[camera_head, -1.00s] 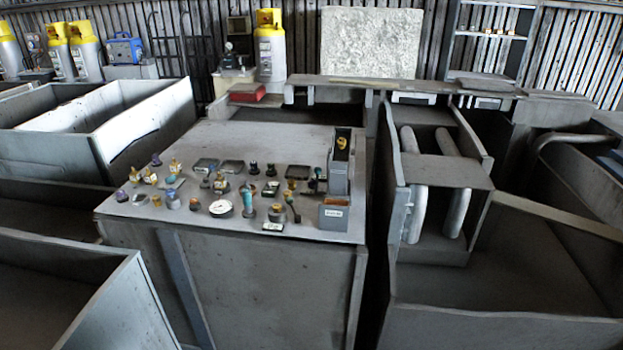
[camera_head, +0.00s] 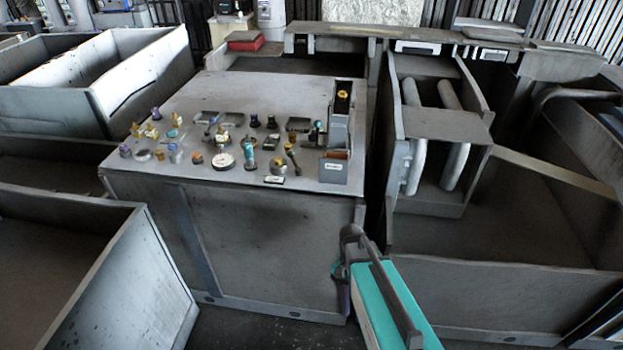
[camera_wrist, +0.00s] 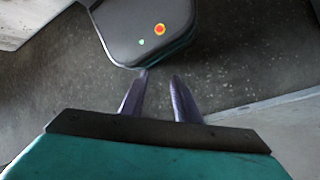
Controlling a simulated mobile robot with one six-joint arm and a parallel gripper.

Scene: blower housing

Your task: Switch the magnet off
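A grey bench top (camera_head: 230,95) carries many small knobs, fittings and dials. I cannot tell which of them, if any, is the magnet or its switch. A white round dial (camera_head: 223,161) lies near the bench's front edge. A tall grey holder with a yellow-topped dark piece (camera_head: 343,95) stands at the bench's right edge. A small grey bin with a white label (camera_head: 333,171) is in front of it. My gripper (camera_head: 341,290) is low in front of the bench, below its top. In the wrist view its two purple fingers (camera_wrist: 159,88) are apart with nothing between them.
Grey open bins stand left of the bench (camera_head: 85,265). A large open bin (camera_head: 500,250) with pipes behind it (camera_head: 455,130) is on the right. A red box (camera_head: 246,41) sits behind the bench. Bare floor (camera_head: 260,330) shows in front of the bench.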

